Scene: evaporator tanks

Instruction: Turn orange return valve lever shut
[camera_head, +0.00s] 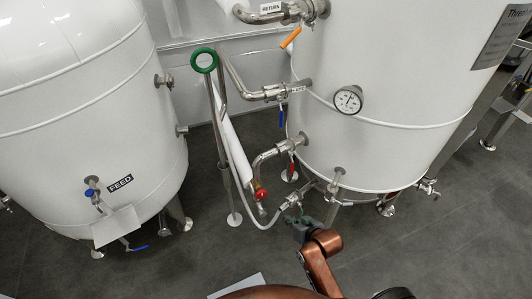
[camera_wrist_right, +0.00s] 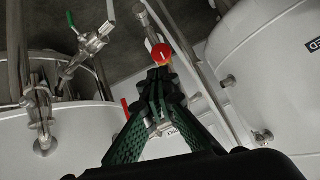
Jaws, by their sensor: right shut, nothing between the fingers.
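The orange lever (camera_head: 291,37) sits on the return valve at the top of the right tank, below the pipe with the RETURN label (camera_head: 271,8). It slants down to the left from the pipe. My right gripper (camera_head: 303,226) is low at the foot of the right tank, well below and apart from the orange lever. In the wrist view its fingers (camera_wrist_right: 160,78) are closed together with nothing between them. The orange lever does not show in the wrist view. My left gripper is not in view.
The right tank (camera_head: 385,85) also carries a blue lever (camera_head: 281,117), a red lever (camera_head: 291,170) and a gauge (camera_head: 348,99). A stand with a green ring (camera_head: 204,60) and a red knob (camera_head: 261,194) stands between the tanks. The FEED tank (camera_head: 75,110) is left. Floor (camera_head: 170,270) is open in front.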

